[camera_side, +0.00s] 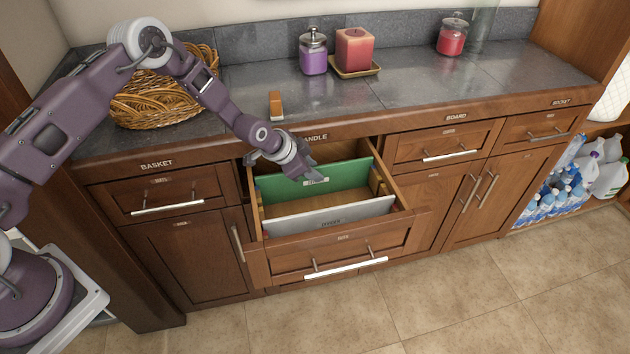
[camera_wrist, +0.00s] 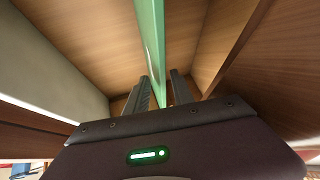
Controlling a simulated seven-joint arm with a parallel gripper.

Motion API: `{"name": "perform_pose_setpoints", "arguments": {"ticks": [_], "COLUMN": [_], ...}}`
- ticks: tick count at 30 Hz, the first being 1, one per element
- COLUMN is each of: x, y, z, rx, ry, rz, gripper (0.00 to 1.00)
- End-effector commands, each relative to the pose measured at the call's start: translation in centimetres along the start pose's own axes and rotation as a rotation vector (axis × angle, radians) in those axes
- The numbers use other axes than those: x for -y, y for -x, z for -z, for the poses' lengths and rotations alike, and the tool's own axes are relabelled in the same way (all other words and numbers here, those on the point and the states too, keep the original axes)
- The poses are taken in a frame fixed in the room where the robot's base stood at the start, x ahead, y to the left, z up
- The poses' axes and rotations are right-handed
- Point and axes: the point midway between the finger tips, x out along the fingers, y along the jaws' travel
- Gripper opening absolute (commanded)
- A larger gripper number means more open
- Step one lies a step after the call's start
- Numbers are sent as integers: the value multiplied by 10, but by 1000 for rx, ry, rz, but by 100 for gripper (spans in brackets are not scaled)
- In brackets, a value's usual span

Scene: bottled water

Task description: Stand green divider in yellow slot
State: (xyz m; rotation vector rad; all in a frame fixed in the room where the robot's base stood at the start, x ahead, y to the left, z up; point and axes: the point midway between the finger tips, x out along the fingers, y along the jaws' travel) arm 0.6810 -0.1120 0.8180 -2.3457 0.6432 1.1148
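The green divider (camera_side: 335,178) stands upright across the open drawer (camera_side: 340,243), toward its back. My gripper (camera_side: 308,178) is at the divider's upper edge, left of its middle. A small yellowish slotted piece (camera_side: 376,183) shows on the drawer's right inner wall, near the divider's right end. Whether the divider's lower edge sits in a slot is hidden.
A pale grey divider (camera_side: 328,216) stands near the drawer front, with bare drawer floor between the two. On the counter are a wicker basket (camera_side: 165,103), a purple jar (camera_side: 313,58), a red candle (camera_side: 355,50) and a small orange-brown object (camera_side: 275,105).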

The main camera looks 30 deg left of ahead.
Motion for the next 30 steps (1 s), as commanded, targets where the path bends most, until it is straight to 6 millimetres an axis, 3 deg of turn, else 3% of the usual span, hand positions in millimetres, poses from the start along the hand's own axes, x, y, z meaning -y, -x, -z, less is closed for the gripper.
{"name": "perform_pose_setpoints", "arguments": {"ticks": [5,10,17,30], "x": [0,0,1,7], "y": [0,0,2,25], "z": [0,0,2,18], "rx": [0,0,-1,-3], "ry": [0,0,1,2], "rz": [0,0,1,3], "gripper": [29,0,0,0]}}
